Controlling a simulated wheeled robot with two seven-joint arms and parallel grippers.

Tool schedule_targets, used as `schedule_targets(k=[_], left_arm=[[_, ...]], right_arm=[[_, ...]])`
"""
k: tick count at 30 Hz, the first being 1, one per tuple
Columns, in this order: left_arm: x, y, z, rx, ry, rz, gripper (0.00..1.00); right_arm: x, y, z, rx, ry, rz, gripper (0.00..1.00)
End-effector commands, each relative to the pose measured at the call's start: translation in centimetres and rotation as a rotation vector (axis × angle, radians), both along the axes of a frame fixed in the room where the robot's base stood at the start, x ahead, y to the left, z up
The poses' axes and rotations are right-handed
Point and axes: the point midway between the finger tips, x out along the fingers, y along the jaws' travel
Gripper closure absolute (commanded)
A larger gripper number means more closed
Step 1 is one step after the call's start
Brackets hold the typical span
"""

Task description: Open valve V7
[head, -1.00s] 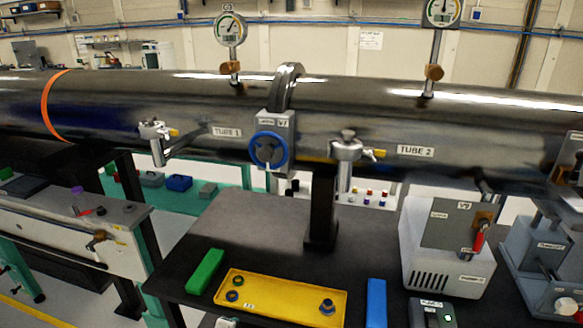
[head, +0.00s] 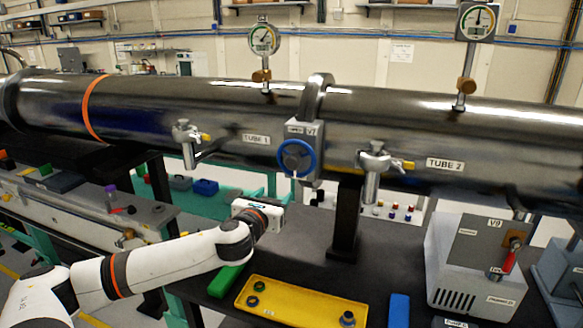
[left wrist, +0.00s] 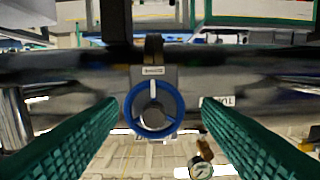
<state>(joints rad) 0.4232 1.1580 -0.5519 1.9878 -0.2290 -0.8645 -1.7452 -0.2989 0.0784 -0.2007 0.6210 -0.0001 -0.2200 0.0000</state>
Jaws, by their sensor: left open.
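Valve V7 is a grey block on the big steel tube with a round blue handwheel (head: 296,158), between the TUBE 1 (head: 256,139) and TUBE 2 (head: 445,164) labels. In the left wrist view the blue handwheel (left wrist: 154,108) is face-on and near the middle, with the picture upside down. My left gripper (head: 264,214) is below and left of the wheel in the head view. Its green-padded fingers (left wrist: 159,108) are open and empty, spread to either side of the wheel in the picture, apparently short of it. My right gripper is not in view.
Clamp fittings (head: 186,140) and (head: 374,168) stick out from the tube on both sides of V7. A black post (head: 345,222) stands below. The bench carries a yellow tray (head: 288,300), a blue block (head: 399,310) and a grey box (head: 470,262) with a red-handled valve.

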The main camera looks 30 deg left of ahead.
Motion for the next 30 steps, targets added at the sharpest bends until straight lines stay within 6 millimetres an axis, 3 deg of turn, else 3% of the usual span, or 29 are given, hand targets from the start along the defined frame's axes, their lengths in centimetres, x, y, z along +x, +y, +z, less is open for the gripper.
schedule_targets(k=[1, 3, 6, 11, 21, 30], left_arm=[[-0.6, -0.5, 1.8, 0.077, -0.014, -0.014, 0.41], [-1.1, -0.9, 3.3, 0.151, -0.024, -0.022, 0.41], [-1.1, -1.1, 4.1, 0.188, -0.028, -0.023, 0.41], [1.0, -0.6, 4.3, 0.184, -0.028, -0.022, 0.41], [7.5, 0.9, 4.2, 0.181, -0.027, -0.024, 0.41], [10.1, 1.6, 4.0, 0.184, -0.026, -0.024, 0.41]], right_arm=[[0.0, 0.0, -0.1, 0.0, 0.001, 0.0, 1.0], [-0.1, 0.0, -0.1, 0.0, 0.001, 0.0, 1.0], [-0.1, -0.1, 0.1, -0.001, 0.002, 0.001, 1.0], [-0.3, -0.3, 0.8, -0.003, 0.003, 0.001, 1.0], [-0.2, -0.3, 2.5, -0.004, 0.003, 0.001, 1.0], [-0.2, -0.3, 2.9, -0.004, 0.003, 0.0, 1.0]])
